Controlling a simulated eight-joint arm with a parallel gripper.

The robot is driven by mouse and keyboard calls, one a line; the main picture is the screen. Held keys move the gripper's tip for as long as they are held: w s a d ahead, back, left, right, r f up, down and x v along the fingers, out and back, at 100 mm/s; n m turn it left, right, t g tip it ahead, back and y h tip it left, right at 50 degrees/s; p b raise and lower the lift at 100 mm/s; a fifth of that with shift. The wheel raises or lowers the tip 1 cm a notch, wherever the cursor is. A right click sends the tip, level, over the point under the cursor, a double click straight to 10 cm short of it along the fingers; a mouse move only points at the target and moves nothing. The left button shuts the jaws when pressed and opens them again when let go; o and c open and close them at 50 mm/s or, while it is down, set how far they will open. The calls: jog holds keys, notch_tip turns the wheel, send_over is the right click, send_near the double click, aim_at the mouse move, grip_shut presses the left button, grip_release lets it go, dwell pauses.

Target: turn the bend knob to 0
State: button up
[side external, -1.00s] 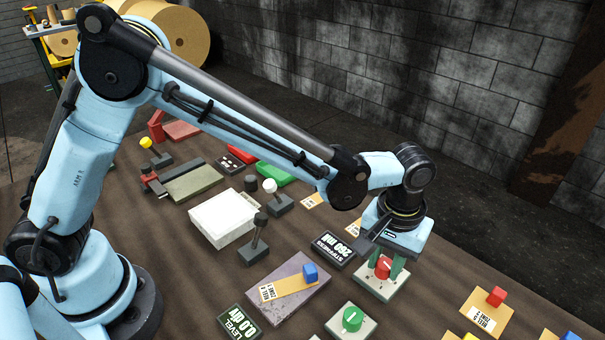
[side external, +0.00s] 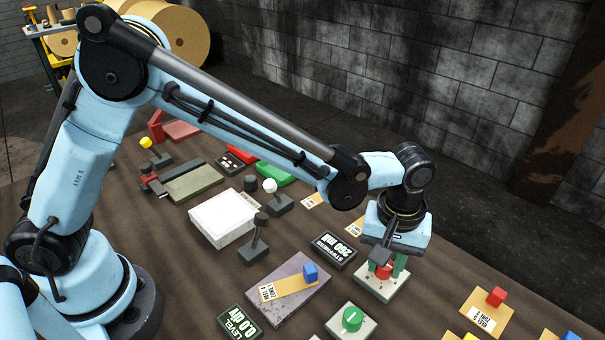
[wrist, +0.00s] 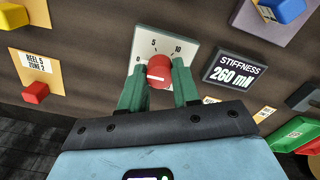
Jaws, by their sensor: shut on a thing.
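The red knob (side external: 383,272) sits on a pale square plate (side external: 372,291). The wrist view shows the red knob (wrist: 160,71) close up, with 0, 5 and 10 marked around it on the plate (wrist: 170,42). A short pale line shows on the knob's near side; I cannot tell which number it marks. No "bend" label is readable. My gripper (wrist: 159,86) has its green fingers shut on the red knob, one on each side. In the side view my gripper (side external: 388,266) hides part of the knob.
A stiffness display (side external: 333,250) reading 260 mN stands beside the plate. A green knob (side external: 352,318) on its own plate is nearby. A level display (side external: 240,322) reads 0.0 div. A blue block (side external: 310,272) and a red block (side external: 497,296) sit on tan cards.

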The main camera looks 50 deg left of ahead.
jog(key=o, duration=1.1)
jog(key=shift+c, duration=0.2)
notch_tip(320, 180, up, 12)
jog(key=s+a+r+m+t+h, duration=0.1)
jog(key=s+a+r+m+t, duration=0.15)
jog(key=a, duration=1.05)
jog(key=s+a+f+m+t, duration=0.1)
jog(key=s+a+t, duration=0.1)
jog(key=a, duration=0.4)
jog(key=s+a+f+m+t+y, duration=0.1)
jog(key=s+a+f+m+t, duration=0.1)
jog(key=s+a, duration=0.2)
jog(key=shift+s+a+t, duration=0.3)
jog(key=shift+a+t, duration=0.05)
jog(key=shift+a, duration=0.65)
